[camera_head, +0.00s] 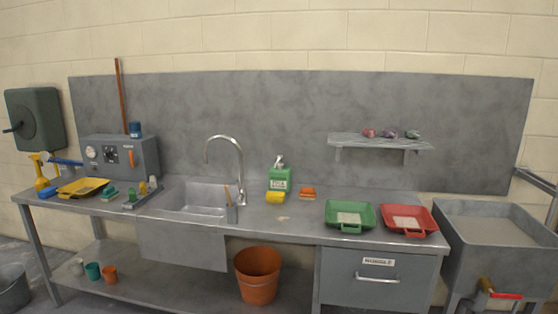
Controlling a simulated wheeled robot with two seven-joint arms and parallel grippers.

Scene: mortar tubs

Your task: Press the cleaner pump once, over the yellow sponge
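The cleaner pump is a green bottle (280,179) with a pale label and a grey pump head (279,161). It stands upright at the back of the steel counter, right of the sink. The yellow sponge (275,197) lies on the counter just in front of the bottle, slightly to its left. I cannot tell whether it lies directly under the spout. Neither of my grippers shows in the head view.
An orange sponge-like block (308,193) lies right of the bottle. The sink (198,197) with its tall faucet (239,165) is to the left. Green (350,216) and red (408,220) trays stand at the right. A shelf (380,141) hangs above them.

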